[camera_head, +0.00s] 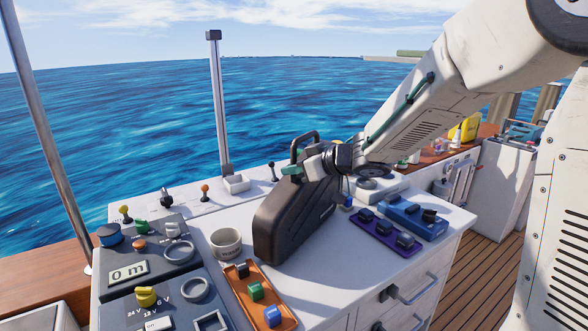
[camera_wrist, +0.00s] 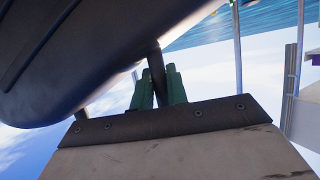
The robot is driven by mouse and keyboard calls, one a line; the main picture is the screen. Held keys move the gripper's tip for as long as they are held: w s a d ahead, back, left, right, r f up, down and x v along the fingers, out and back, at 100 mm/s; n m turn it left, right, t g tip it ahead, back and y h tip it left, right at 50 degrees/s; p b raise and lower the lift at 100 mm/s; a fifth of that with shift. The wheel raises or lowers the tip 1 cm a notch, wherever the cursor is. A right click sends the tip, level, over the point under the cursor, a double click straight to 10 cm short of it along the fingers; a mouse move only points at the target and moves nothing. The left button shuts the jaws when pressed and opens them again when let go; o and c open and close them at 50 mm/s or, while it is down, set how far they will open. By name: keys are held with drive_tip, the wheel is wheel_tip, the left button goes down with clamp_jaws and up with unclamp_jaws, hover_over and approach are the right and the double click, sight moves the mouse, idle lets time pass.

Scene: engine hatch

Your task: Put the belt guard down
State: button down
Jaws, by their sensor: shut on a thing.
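The belt guard (camera_head: 290,220) is a large dark, rounded cover with a looped handle on top. In the head view it stands tilted over the middle of the white counter (camera_head: 345,280). Its lower edge is at or just above the surface; I cannot tell if it touches. My gripper (camera_head: 294,169) is at its upper side, by the handle. In the wrist view the green fingers of my gripper (camera_wrist: 158,88) are shut on the guard's dark handle bar, and the belt guard (camera_wrist: 90,50) fills the upper left.
Control panels fill the left end. The counter's front middle is clear.

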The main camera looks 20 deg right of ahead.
idle(0.3)
drive_tip(key=c, duration=1.4)
unclamp_jaws()
drive_tip(key=shift+f, duration=0.15)
